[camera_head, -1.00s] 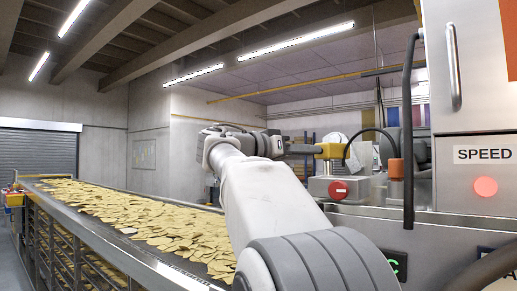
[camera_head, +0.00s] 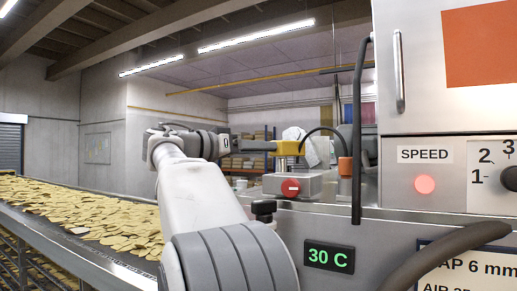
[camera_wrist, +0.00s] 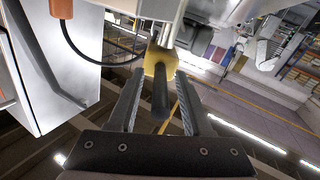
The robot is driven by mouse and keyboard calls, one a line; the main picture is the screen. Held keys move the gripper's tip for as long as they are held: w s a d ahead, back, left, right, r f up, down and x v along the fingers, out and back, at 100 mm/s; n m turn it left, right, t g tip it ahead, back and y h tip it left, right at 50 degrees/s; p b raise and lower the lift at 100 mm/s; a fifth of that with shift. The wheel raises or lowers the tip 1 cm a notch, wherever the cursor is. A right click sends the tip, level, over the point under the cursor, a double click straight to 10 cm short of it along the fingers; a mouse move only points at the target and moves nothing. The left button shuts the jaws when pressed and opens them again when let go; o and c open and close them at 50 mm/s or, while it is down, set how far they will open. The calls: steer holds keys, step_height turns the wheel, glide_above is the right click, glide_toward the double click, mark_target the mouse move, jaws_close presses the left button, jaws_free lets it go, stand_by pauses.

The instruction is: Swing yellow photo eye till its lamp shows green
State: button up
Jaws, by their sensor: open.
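The yellow photo eye (camera_head: 292,147) stands on a short post above a steel box at the machine's edge, with a black cable arching from it to the right. In the wrist view its yellow body (camera_wrist: 154,57) is at the top centre, with a dark round barrel pointing towards me. My gripper (camera_wrist: 160,76) is open, one finger on each side of the barrel and apart from it. In the head view my gripper (camera_head: 268,146) reaches the eye from the left. I cannot make out its lamp or the lamp's colour.
A conveyor (camera_head: 75,245) of chips runs at left. The cabinet at right has a glowing red SPEED light (camera_head: 425,184), a dial (camera_head: 510,178) and a green "30 C" display (camera_head: 329,257). A black vertical bar (camera_head: 357,130) stands right of the eye.

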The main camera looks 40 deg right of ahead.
steer(key=shift+a, duration=0.1)
steer(key=a+b, duration=0.1)
steer(key=a, duration=1.6)
steer(key=shift+w+a+b, duration=0.15)
steer(key=shift+w+b, duration=0.05)
steer(key=shift+b, duration=0.2)
